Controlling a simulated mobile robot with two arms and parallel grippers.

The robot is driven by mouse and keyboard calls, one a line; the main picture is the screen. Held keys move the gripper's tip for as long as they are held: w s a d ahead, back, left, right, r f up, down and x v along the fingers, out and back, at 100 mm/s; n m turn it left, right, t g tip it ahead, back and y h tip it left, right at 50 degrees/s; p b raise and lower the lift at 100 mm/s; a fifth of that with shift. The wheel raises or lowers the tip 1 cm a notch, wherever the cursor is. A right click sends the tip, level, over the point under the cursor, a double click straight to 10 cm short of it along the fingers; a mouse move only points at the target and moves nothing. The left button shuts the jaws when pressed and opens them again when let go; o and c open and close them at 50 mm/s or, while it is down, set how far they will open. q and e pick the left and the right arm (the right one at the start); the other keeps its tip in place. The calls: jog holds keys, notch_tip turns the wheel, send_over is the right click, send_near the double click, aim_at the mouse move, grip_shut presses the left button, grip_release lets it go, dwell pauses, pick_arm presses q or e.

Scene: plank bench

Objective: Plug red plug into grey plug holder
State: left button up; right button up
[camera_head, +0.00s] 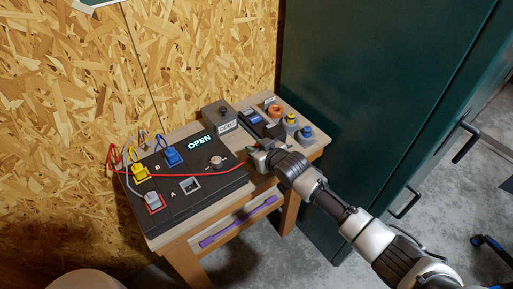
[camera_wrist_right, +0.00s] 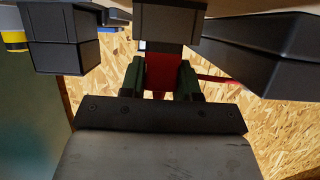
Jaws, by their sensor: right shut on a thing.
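My right gripper (camera_head: 256,151) is at the bench, just right of the black panel (camera_head: 214,202). In the right wrist view its green fingers (camera_wrist_right: 160,82) are shut on the red plug (camera_wrist_right: 160,70). In the head view the plug is mostly hidden by the gripper. Its red cable (camera_head: 205,172) runs left across the panel. The grey plug holder (camera_head: 189,185), a grey-framed square socket marked A, looks empty at the front of the panel. The gripper is to its right and apart from it. My left gripper is not in view.
Yellow (camera_head: 140,173), blue (camera_head: 173,155) and grey (camera_head: 154,202) plugs sit on the panel; the grey one is in a red frame. A grey box (camera_head: 219,115) stands behind. A black device (camera_head: 258,123) and coloured round items stand at right. A dark green cabinet (camera_head: 370,110) borders the bench.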

jog(key=shift+f, duration=0.35)
jog(key=o, duration=1)
jog(key=v, duration=1.1)
jog(key=shift+b, duration=0.35)
